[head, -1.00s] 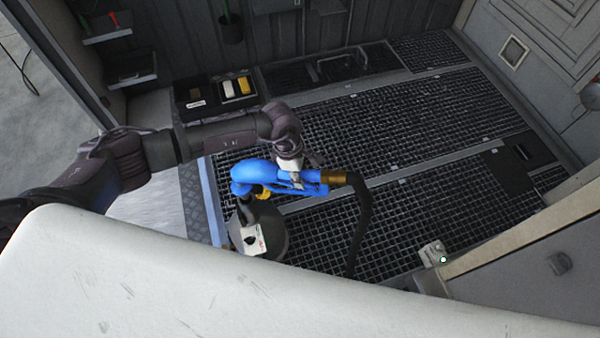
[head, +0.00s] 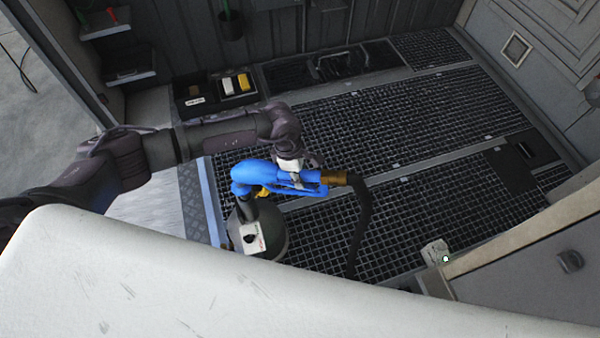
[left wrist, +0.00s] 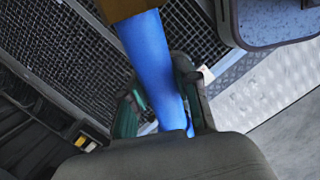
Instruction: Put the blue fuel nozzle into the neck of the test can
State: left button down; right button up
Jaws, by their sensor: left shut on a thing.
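The blue fuel nozzle (head: 258,176) lies roughly level across the middle of the head view, with a brass collar at its right end and a black hose hanging from it. My left gripper (head: 292,176) is shut on its body from above. In the left wrist view the blue nozzle body (left wrist: 155,65) runs between the fingers of my left gripper (left wrist: 160,112). The dark round test can (head: 272,232), with a white label, stands directly below the nozzle's left end. The dark spout points down at the can's top; I cannot tell how deep it sits in the neck. My right gripper is not in view.
The black hose (head: 358,230) hangs to the floor grating (head: 430,130). A pale surface (head: 200,285) fills the foreground and hides part of the floor. Black bins (head: 190,98) with a yellow and a white item stand at the back left. The grating to the right is largely clear.

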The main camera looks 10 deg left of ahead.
pick_arm(q)
jog(key=shift+f, duration=0.3)
jog(key=shift+f+b, duration=0.15)
jog(key=shift+b, duration=0.15)
jog(key=shift+f+b, duration=2.05)
jog(key=shift+f, duration=0.15)
jog(key=c, duration=0.7)
grip_release()
jog(key=shift+c, duration=0.2)
jog(key=r, duration=0.4)
jog(key=a+r, duration=0.1)
jog(key=r, duration=0.3)
jog(key=a+r, duration=0.1)
jog(key=r, duration=0.3)
jog(key=shift+a, duration=0.2)
